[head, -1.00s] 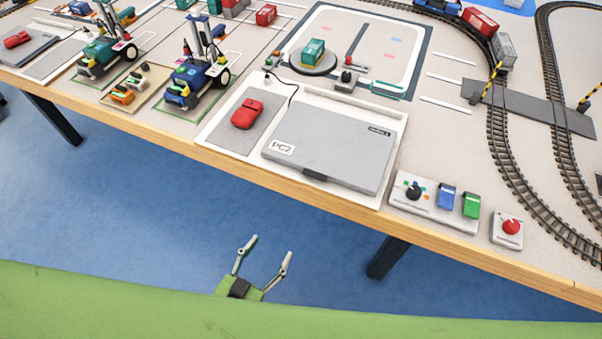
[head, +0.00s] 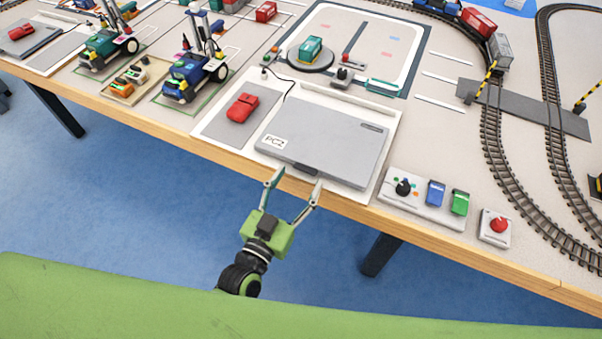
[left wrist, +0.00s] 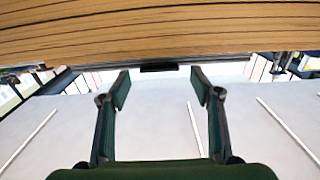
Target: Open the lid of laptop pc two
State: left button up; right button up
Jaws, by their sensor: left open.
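Laptop PC two (head: 325,142) is a flat grey computer with a "PC2" label, lying on a white board on the table. Its lid is shut. A dark tab (head: 301,173) sits at the middle of its front edge. My left gripper (head: 296,184) is open and empty at the table's front edge, its fingers pointing at the laptop's front, on either side of the tab's line. In the left wrist view a dark tab (left wrist: 158,67) shows between the open fingertips, beyond them. My right gripper is not in view.
The wooden table edge (head: 350,205) runs just under the gripper and across the left wrist view (left wrist: 160,30). A red mouse (head: 242,107) lies left of the laptop. A control box (head: 420,197) and a red button (head: 498,226) stand to the right.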

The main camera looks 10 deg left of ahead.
pick_arm(q)
jog(key=shift+x, duration=1.1)
